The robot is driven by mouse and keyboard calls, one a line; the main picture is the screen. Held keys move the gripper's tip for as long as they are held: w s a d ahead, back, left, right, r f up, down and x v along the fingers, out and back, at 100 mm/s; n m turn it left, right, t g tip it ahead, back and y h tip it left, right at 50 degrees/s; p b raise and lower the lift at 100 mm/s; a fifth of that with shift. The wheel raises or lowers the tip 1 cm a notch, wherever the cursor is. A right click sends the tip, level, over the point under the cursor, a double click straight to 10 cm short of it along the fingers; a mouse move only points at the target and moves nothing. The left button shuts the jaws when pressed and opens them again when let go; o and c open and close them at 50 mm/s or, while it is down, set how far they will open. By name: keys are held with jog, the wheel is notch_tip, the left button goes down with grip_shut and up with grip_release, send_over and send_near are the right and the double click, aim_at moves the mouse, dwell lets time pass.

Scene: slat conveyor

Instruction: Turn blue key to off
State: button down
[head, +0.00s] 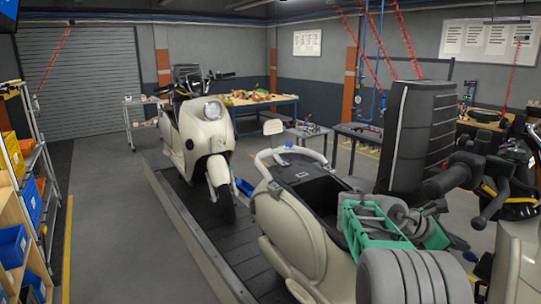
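I cannot single out the blue key with certainty. Small blue spots show at the dark handlebar (490,180) of the cream scooter (515,265) at the right edge. Another blue spot lies low beside that scooter, and none is clear enough to name as the key or to show its position. A grey and green assembly (385,225) in the lower right, left of that handlebar, appears to be the end part of my arm. Its fingertips are not distinct, so I cannot tell whether my gripper is open or shut.
A cream scooter (212,150) stands upright on the dark slat conveyor (180,195). Shelves with blue bins (14,245) stand left. Clear floor lies between shelves and conveyor.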

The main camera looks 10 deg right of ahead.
jog(key=v, duration=0.6)
jog(key=shift+d+r+p, duration=0.2)
jog(key=shift+r+p, duration=0.1)
jog(key=shift+p, duration=0.05)
